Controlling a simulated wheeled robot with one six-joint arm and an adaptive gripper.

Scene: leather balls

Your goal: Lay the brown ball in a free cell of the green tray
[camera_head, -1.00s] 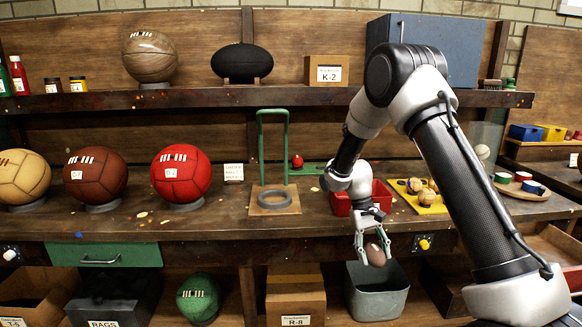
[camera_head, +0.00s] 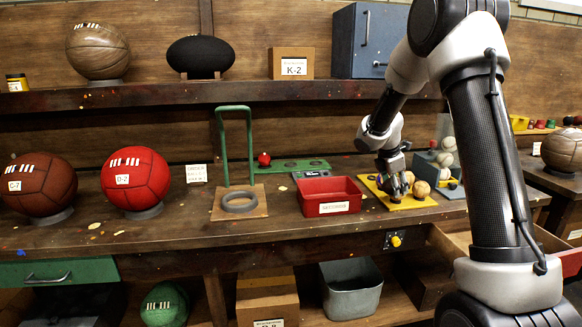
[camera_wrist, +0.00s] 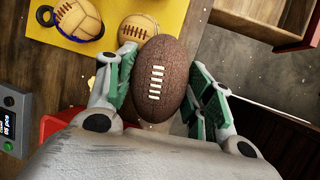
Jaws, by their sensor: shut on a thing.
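The brown ball (camera_wrist: 158,80), a small football shape with white laces, is held between the green-padded fingers of my gripper (camera_wrist: 160,92) in the wrist view. In the head view my gripper (camera_head: 394,184) appears at the yellow tray, above the right part of the bench; the ball there is mostly hidden by the fingers. The green tray (camera_head: 303,163) lies flat at the back of the bench, left of my gripper. A small red ball (camera_head: 264,159) sits at its left end. Dark round cells to the right of that ball look empty.
The yellow tray (camera_head: 372,183) holds tan balls (camera_head: 421,189). A red bin (camera_head: 330,196) and a small grey device (camera_head: 311,174) stand between my gripper and the green tray. A green hoop stand (camera_head: 250,150) rises left of the tray. A grey metal bin (camera_head: 350,290) sits below.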

